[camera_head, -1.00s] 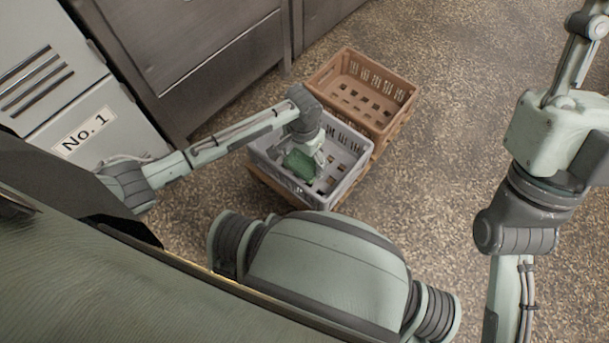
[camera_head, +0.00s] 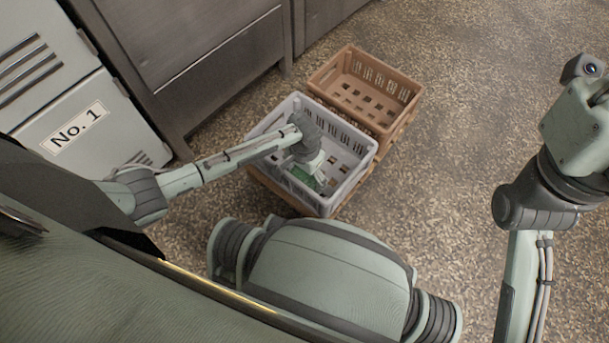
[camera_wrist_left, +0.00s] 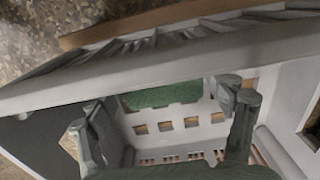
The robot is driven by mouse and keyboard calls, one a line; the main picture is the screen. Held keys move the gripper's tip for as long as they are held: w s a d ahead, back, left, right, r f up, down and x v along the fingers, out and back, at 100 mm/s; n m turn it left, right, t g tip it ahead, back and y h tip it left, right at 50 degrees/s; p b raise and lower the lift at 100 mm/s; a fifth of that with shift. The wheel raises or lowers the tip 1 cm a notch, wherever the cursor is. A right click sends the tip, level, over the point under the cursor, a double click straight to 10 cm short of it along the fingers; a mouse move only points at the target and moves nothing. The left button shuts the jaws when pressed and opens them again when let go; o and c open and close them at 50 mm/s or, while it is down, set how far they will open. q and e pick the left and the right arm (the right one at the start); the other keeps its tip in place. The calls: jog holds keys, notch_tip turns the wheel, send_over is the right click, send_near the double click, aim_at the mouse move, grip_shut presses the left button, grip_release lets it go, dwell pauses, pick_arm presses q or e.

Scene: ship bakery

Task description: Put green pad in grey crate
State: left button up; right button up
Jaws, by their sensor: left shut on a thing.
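My left gripper (camera_head: 308,174) reaches down inside the crate's opening, shut on the green pad (camera_head: 304,178). In the left wrist view the pad (camera_wrist_left: 162,94) shows as a green strip between the two spread fingers of the gripper (camera_wrist_left: 165,112), beyond them the slotted crate wall. The arm hides part of the pad, and I cannot tell whether it touches the crate floor. My right gripper is out of view.
A brown crate (camera_head: 398,92) stands right behind the grey one, and brown edges show under the grey crate. Metal cabinets (camera_head: 215,60) and a locker labelled No. 1 (camera_head: 70,125) stand at the left. The speckled floor (camera_head: 480,110) is clear to the right.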

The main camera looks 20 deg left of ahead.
pick_arm(q)
jog(key=o, duration=1.1)
jog(key=shift+f, duration=0.1)
